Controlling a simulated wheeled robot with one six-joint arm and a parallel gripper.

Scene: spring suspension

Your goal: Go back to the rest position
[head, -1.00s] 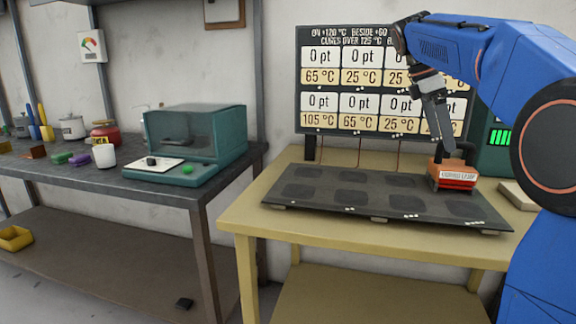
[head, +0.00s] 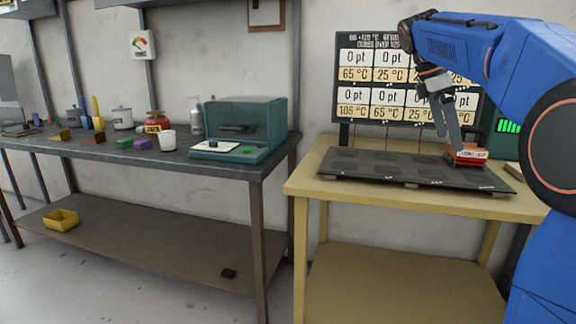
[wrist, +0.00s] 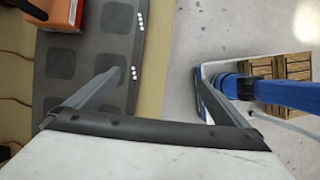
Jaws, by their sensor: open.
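My gripper (head: 447,121) hangs from my blue arm at the right of the head view, above the right part of the dark mat. In the wrist view my gripper (wrist: 158,90) has its two fingers spread wide apart with nothing between them. The dark mat (head: 385,168) with darker square patches lies on the yellow table (head: 410,200). An orange-red box (head: 466,155) with a white label sits at the mat's right end, just beside the fingertips in the head view. In the wrist view the box (wrist: 62,14) is at the upper left, apart from the fingers.
A score board (head: 400,80) stands behind the mat.

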